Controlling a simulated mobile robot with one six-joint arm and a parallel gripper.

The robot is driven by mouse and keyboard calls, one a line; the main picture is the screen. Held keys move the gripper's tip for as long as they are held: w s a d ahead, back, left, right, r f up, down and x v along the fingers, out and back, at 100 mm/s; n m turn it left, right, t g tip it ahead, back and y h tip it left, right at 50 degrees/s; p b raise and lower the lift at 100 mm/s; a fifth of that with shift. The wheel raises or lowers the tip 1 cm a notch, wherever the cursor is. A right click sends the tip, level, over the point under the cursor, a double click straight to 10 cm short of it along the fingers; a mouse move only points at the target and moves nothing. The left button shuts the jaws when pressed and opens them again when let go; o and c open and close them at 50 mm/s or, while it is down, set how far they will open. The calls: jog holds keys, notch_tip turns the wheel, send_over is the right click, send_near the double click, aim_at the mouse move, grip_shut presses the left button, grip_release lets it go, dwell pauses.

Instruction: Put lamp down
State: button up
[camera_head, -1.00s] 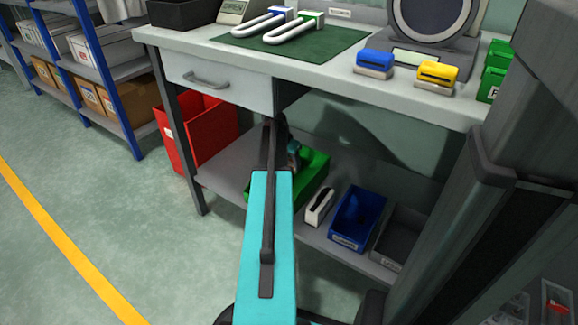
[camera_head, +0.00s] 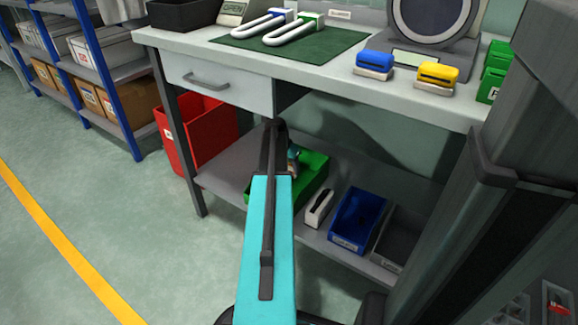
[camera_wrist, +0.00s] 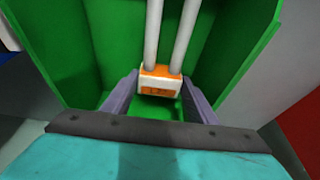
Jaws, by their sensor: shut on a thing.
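The lamp (camera_wrist: 160,78) has an orange and white base and two white tubes. In the wrist view my gripper (camera_wrist: 158,95) is shut on its base, one finger on each side. The lamp is inside a green bin (camera_wrist: 225,60), with its tubes running along the bin toward the top of the picture. I cannot tell if it touches the bin floor. In the head view the green bin (camera_head: 318,180) stands on the lower shelf of the bench, and my arm hides the lamp and most of the gripper.
A white and black device (camera_head: 319,207), a blue bin (camera_head: 357,218) and a grey bin (camera_head: 398,245) stand right of the green bin. A red bin (camera_head: 205,135) is to the left. The bench top (camera_head: 330,75) overhangs the shelf (camera_head: 225,170). Two other lamps (camera_head: 290,30) lie on a green mat.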

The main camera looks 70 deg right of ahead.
jog(key=o, duration=1.1)
jog(key=shift+r, duration=0.45)
jog(key=p+v, duration=0.3)
jog(key=v, duration=0.4)
jog(key=shift+a+r, duration=0.1)
jog(key=shift+r, duration=0.25)
